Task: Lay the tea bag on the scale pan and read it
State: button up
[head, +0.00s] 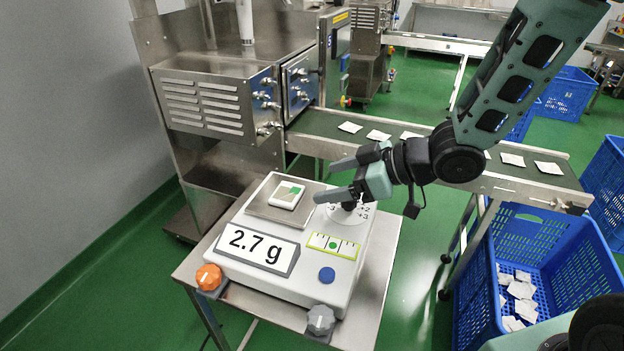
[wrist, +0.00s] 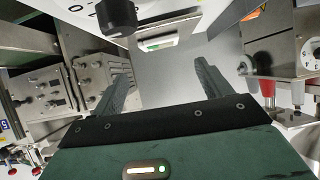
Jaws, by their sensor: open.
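The tea bag (head: 287,195), white with a green patch, lies flat on the square metal scale pan (head: 268,212). The scale's display (head: 257,250) reads 2.7 g. My gripper (head: 324,181) is open and empty, to the right of the tea bag and apart from it, its fingers pointing left over the scale. In the wrist view the tea bag (wrist: 157,43) shows beyond my two spread fingers (wrist: 162,68), with nothing between them.
A dial with a dark knob (head: 350,205) sits on the scale beneath my gripper. Behind, a conveyor (head: 450,162) carries several white tea bags. A blue crate (head: 590,285) with more stands at right. A steel machine (head: 205,105) rises behind the scale.

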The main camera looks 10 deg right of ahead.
jog(key=d+h, duration=0.1)
jog(key=s+d+r+h, duration=0.1)
jog(key=shift+s+r+m+h+p, duration=0.1)
jog(key=shift+m+h+p, duration=0.2)
jog(key=shift+m+h, duration=0.1)
jog(key=shift+s+a+m+h, duration=0.1)
jog(key=shift+s+m+h, duration=0.25)
jog(key=shift+h, duration=0.45)
jog(key=s+a+r+m+g+h, duration=0.1)
jog(key=s+g+h, duration=0.1)
jog(key=s, duration=0.8)
jog(key=s+a+r+m+g+h, duration=0.1)
jog(key=s+g+h, duration=0.2)
jog(key=s, duration=0.7)
jog(key=shift+s+r+m+g, duration=0.25)
jog(key=shift+s+m+g, duration=0.15)
jog(key=shift+g, duration=0.2)
notch_tip(320, 180, up, 15)
jog(key=p, duration=1.5)
